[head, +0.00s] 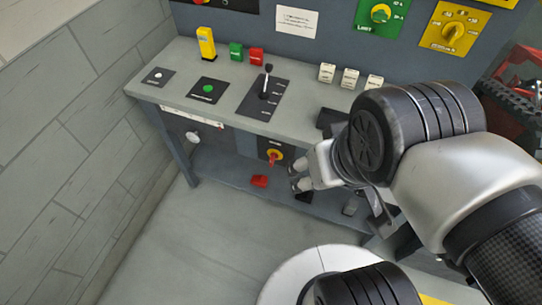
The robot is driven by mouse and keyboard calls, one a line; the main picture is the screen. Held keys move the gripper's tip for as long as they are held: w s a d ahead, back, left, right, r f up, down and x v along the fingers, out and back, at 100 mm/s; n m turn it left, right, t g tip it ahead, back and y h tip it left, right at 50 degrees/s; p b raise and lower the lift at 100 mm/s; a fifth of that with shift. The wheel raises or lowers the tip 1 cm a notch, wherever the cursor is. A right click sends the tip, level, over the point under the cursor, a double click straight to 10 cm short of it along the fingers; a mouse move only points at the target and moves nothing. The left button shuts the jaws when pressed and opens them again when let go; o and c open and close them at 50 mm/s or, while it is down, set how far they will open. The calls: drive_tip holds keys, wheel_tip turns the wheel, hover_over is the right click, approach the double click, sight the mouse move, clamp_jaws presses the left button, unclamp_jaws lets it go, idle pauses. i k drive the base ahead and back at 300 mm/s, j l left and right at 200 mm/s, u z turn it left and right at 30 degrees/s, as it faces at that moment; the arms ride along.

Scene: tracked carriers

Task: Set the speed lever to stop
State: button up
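The speed lever (267,81) is a thin stick with a dark knob. It rises from a slot in a dark plate (258,105) on the grey bench top, with small labels along the plate's right side. The knob leans toward the back end of the slot; the labels are too small to read. My gripper (296,177) is in front of the bench, low and to the right of the lever, apart from it. My arm hides the right part of the bench.
A green button plate (208,90) and a white button plate (158,77) lie left of the lever. Yellow (206,43), green (236,50) and red (257,56) blocks stand behind. Floor at front left is clear.

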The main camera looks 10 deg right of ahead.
sight(269, 67)
drive_tip(key=i+j+z, duration=0.25)
drive_tip(key=i, duration=0.25)
drive_tip(key=i+j+z, duration=0.25)
drive_tip(key=i+j, duration=0.2)
